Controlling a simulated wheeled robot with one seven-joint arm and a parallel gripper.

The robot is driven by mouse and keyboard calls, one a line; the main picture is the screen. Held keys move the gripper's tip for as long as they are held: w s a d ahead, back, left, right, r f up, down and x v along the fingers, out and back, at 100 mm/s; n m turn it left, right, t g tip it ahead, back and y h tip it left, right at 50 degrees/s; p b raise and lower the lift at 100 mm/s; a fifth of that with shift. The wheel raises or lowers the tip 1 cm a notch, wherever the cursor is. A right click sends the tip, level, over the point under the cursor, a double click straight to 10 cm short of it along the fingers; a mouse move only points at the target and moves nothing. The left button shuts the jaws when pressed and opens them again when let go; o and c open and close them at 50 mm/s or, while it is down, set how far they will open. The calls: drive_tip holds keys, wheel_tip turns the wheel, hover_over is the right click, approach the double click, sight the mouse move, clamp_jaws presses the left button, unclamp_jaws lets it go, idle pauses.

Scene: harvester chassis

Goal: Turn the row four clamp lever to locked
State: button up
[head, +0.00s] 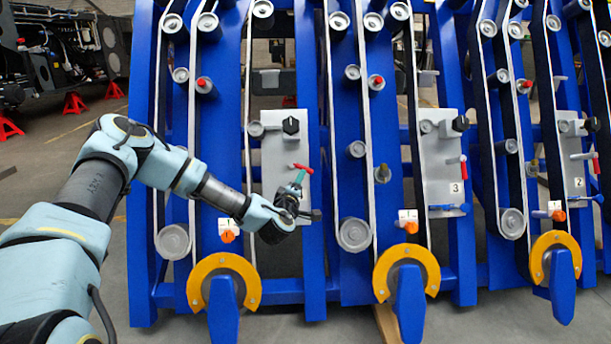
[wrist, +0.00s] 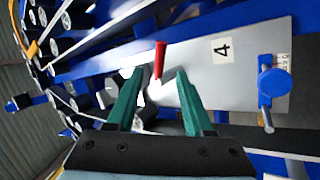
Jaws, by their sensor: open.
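The row four clamp lever has a red handle (head: 302,168) on a grey plate (head: 273,152) in the head view. In the wrist view the plate (wrist: 250,45) carries the number 4, and the red handle (wrist: 160,58) points up the picture. My gripper (head: 299,178) is just below the handle in the head view. In the wrist view its green fingers (wrist: 157,76) are open, one on each side of the lever's line. The handle shows between and beyond the fingertips; I cannot tell whether they touch it. The lever's pivot is partly hidden.
A black knob (head: 291,126) sits above the lever on the same plate. A blue round handle (wrist: 274,82) is at the plate's other end in the wrist view. Blue posts, belts and rollers flank the plate. Similar plates of row three (head: 440,165) and row two (head: 576,165) stand to the right.

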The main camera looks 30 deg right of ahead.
drive_tip(key=b+x, duration=0.1)
drive_tip(key=x, duration=0.8)
drive_tip(key=shift+w+d, duration=0.15)
drive_tip(key=shift+d, duration=0.05)
clamp_jaws()
idle(1.1)
